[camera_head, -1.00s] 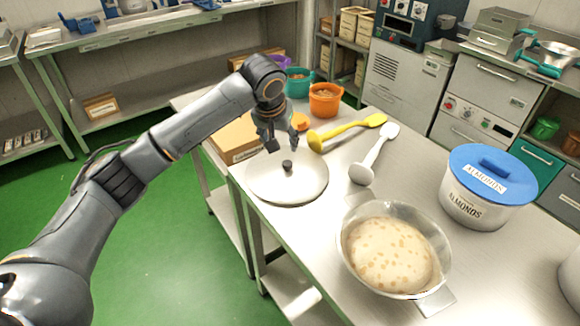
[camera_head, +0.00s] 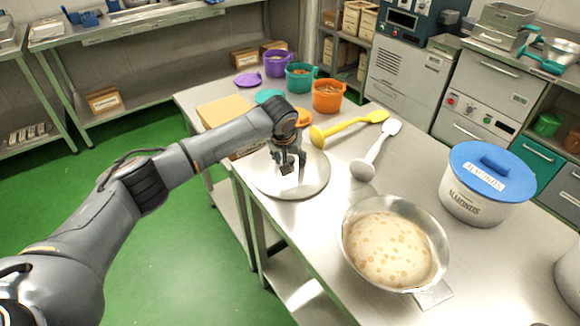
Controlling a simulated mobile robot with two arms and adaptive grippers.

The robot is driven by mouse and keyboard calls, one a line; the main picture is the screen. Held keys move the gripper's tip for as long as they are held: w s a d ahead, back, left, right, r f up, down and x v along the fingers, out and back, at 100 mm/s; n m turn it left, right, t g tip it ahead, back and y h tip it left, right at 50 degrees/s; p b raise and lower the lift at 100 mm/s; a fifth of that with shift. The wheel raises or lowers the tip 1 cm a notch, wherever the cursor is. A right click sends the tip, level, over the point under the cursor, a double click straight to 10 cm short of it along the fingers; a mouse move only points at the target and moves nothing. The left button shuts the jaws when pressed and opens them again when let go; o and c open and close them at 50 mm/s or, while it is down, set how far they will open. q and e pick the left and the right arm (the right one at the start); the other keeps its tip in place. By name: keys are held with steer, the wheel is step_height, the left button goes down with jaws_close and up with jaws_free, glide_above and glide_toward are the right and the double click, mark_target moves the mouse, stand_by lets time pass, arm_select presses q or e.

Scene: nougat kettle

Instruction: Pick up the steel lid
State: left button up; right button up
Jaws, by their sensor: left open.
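The round steel lid (camera_head: 310,182) lies flat on the steel table near its left edge. My left gripper (camera_head: 288,168) is over the middle of the lid, with its open fingers pointing down around the spot of the dark knob. The knob is mostly hidden behind the fingers, and I cannot tell whether they touch it. My right gripper is not in view.
A steel pan of nougat (camera_head: 390,248) and a white almond tub with a blue lid (camera_head: 488,180) stand to the right. Orange (camera_head: 327,98), teal (camera_head: 299,78) and purple (camera_head: 278,64) cups stand at the back.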

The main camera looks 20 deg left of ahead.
arm_select(q)
steer(key=shift+r, duration=0.1)
jaws_close()
